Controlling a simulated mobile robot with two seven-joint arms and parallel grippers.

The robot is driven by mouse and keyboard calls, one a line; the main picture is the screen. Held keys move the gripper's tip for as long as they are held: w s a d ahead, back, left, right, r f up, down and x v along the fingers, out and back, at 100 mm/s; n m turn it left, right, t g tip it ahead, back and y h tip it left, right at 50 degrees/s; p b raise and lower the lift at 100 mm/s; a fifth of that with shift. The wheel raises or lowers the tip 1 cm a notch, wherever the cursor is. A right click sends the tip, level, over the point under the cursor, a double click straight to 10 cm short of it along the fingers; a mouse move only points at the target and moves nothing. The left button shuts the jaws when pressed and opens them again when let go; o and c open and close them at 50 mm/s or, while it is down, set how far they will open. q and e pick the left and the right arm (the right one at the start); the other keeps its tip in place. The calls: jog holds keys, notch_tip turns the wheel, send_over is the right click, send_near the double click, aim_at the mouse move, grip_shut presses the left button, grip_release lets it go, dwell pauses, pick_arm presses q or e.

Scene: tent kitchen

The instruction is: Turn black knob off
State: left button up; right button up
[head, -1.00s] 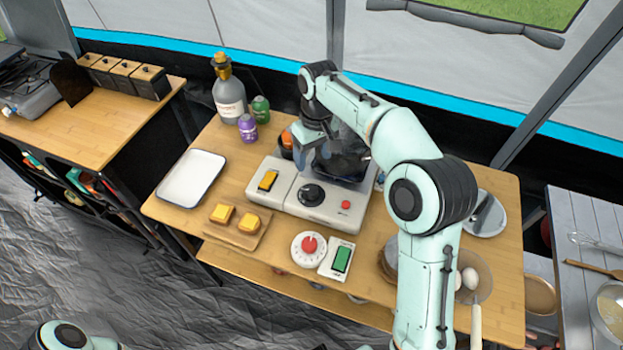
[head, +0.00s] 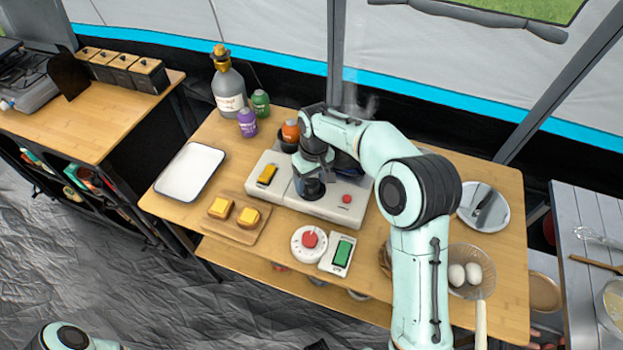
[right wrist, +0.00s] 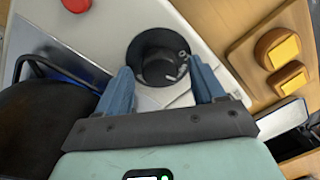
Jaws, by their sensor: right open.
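The black knob (head: 312,190) is on the front of the white stove (head: 331,207), mostly hidden by my right gripper (head: 312,173) in the head view. In the right wrist view the round black knob (right wrist: 158,55) shows clearly, with pale marks on its face. My right gripper (right wrist: 162,82) is open, with one blue finger to each side of the knob's near edge. I cannot tell whether the fingers touch it. My left gripper is out of view.
A red-centred timer (head: 309,241), a green-screen device (head: 340,254) and a board of bread (head: 250,229) lie in front.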

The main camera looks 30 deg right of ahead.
jog(key=c, duration=1.1)
jog(key=shift+o, duration=0.2)
jog(key=m+p, duration=0.1)
jog(key=m, duration=0.4)
jog(key=shift+r+m, duration=0.1)
jog(key=shift+m, duration=0.2)
jog(key=m, duration=0.5)
jog(key=shift+s+d+m+p, duration=0.1)
jog(key=shift+m+p, duration=0.2)
jog(key=shift+p, duration=0.05)
jog(key=m+p, duration=0.1)
jog(key=m, duration=0.4)
jog(key=shift+t, duration=0.3)
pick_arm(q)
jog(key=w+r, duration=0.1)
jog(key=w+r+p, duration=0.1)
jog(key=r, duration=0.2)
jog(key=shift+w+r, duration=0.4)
pick_arm(e)
jog(key=m, duration=0.5)
jog(key=shift+s+m+h, duration=0.15)
jog(key=shift+m+h, duration=0.15)
jog(key=shift+h, duration=0.1)
